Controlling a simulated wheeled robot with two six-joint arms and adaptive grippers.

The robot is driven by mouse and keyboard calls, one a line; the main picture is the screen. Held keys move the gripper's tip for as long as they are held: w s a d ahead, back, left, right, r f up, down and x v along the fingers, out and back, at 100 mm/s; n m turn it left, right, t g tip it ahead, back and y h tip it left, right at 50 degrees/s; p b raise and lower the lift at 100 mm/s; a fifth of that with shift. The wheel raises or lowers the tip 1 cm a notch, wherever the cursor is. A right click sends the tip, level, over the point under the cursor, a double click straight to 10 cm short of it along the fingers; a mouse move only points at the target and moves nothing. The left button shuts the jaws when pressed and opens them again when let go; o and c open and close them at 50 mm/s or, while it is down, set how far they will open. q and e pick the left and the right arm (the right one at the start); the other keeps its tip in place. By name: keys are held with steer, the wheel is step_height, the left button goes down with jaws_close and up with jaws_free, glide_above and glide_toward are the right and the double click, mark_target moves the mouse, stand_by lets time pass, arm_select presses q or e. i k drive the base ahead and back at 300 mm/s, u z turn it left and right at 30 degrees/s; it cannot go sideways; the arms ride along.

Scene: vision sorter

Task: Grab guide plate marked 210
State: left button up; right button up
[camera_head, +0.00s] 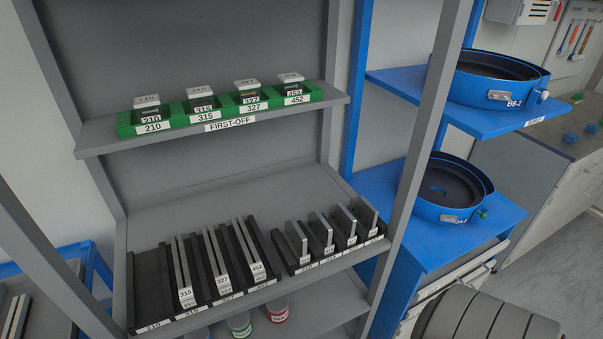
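On the lower shelf, a black slotted rack (146,290) has a front label 210 at its left end, and that slot looks empty. Upright grey plates stand in its other slots: one marked 315 (184,275), one marked 327 (217,265) and one marked 452 (250,254). A second black rack (283,254) to the right holds several shorter grey plates, the leftmost (297,240) above a small label that may read 210. On the upper shelf, a green bin marked 210 (130,129) holds a dark part with a white tag.
The upper shelf (240,120) carries a FIRST-OFF label and more green bins marked 315, 327 and 452. Grey shelf posts (418,150) frame the racks. Blue bowl feeders (440,190) stand at right. Jars (277,309) sit below. A blue-framed unit (90,265) is at left.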

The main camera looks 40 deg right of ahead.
mark_target(294, 236)
steer(key=k, duration=0.3)
steer(key=z, duration=1.35)
steer(key=i, duration=0.55)
steer(key=u, duration=2.15)
steer(key=k, duration=1.45)
steer(key=z, duration=2.15)
steer(key=i, duration=0.5)
steer(key=u, duration=0.1)
